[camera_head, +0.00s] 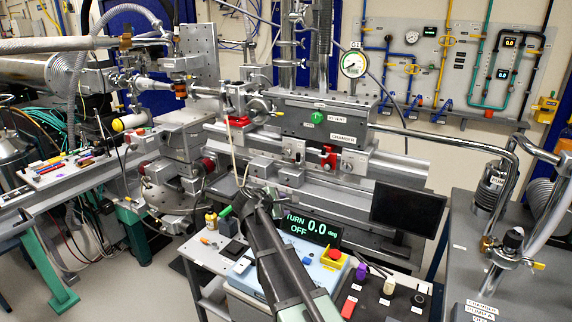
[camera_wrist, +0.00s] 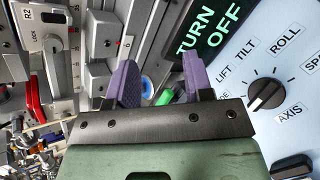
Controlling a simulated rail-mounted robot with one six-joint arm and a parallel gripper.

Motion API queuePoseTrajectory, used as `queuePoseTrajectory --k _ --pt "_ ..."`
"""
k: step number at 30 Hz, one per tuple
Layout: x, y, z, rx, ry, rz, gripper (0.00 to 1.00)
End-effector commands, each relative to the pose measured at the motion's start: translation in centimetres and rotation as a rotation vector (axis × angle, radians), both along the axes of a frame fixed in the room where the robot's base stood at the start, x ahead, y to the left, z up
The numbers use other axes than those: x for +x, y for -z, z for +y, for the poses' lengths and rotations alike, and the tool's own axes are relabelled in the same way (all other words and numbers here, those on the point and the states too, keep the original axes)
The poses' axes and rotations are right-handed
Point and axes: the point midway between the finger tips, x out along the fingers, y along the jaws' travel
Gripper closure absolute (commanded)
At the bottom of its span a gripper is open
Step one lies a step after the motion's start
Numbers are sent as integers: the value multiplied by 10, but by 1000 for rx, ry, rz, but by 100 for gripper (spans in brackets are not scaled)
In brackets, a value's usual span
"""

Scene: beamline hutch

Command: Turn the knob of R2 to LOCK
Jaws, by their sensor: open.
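The R2 carrier (camera_wrist: 38,14) shows at the upper left of the wrist view, with a LOCK label beside it. In the head view my dark arm reaches up from the bottom toward the rail, and R2's label cannot be read.
A display (camera_head: 312,229) reads TURN 0.0 deg OFF above a pale blue control box (camera_wrist: 285,65) with a black selector knob (camera_wrist: 267,94). A dark monitor (camera_head: 407,209) stands at right. Several small items crowd the bench.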

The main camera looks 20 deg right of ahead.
Motion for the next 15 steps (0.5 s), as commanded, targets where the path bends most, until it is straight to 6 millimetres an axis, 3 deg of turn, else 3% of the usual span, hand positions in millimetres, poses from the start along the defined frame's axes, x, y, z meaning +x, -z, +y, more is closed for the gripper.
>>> queuePoseTrajectory --k 1,3,6,9,15 --pt "59 -5 -15 -212 -117 87 53" --pt "111 -28 -26 -513 -260 239 53" --pt "153 -50 -30 -795 -366 405 53" --pt "164 -60 -30 -898 -398 472 53" --pt "169 -62 -38 -900 -397 476 53"
